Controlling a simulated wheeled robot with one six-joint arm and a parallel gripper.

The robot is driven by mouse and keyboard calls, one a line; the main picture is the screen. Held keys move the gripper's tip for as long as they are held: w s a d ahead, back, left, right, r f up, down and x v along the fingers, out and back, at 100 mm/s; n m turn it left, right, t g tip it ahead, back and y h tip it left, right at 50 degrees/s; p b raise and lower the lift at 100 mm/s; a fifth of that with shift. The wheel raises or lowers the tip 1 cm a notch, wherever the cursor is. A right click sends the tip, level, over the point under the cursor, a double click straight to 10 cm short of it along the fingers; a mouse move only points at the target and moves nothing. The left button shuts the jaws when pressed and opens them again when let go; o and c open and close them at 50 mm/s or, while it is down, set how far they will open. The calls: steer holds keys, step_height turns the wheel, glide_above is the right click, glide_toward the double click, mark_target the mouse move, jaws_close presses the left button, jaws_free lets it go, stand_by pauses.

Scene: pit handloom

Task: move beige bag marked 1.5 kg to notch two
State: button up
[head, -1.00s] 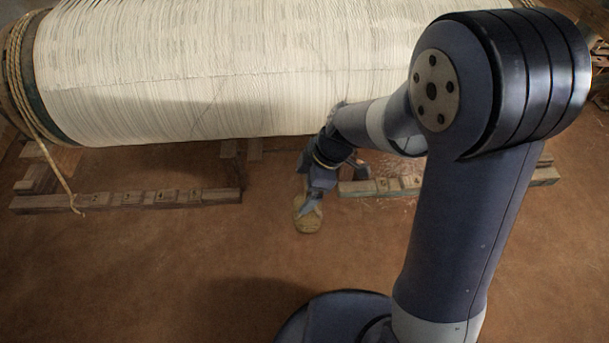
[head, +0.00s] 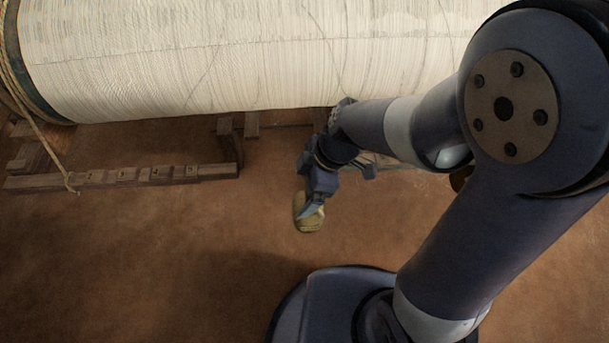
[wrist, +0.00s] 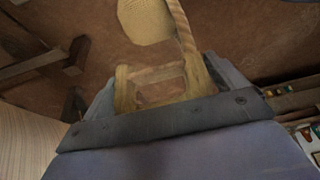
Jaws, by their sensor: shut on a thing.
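The beige bag (head: 308,222) hangs below my gripper (head: 314,207) in the head view, over the brown earth floor. In the wrist view the bag (wrist: 145,18) shows at the top, with a twisted rope loop (wrist: 181,28) running from it to my gripper (wrist: 165,82). The gripper is shut on the bag by this loop. Its marking cannot be read. A wooden notched rail (head: 100,179) lies to the left of the bag, apart from it, with several small marked blocks along it. I cannot make out which notch is two.
A large roller wound with white threads (head: 230,55) spans the back. A rope (head: 52,150) hangs from its left end to the rail. A short wooden post (head: 228,140) stands at the rail's right end. The floor between rail and bag is clear.

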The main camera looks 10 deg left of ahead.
steer(key=shift+s+d+r+b, duration=0.1)
steer(key=shift+s+d, duration=0.1)
steer(key=shift+s, duration=0.5)
steer(key=shift+s+d+r+b, duration=0.1)
steer(key=shift+s+d, duration=0.05)
steer(key=shift+s, duration=0.55)
steer(key=shift+s+d+r+b, duration=0.1)
steer(key=shift+s+d, duration=0.1)
steer(key=shift+s, duration=0.5)
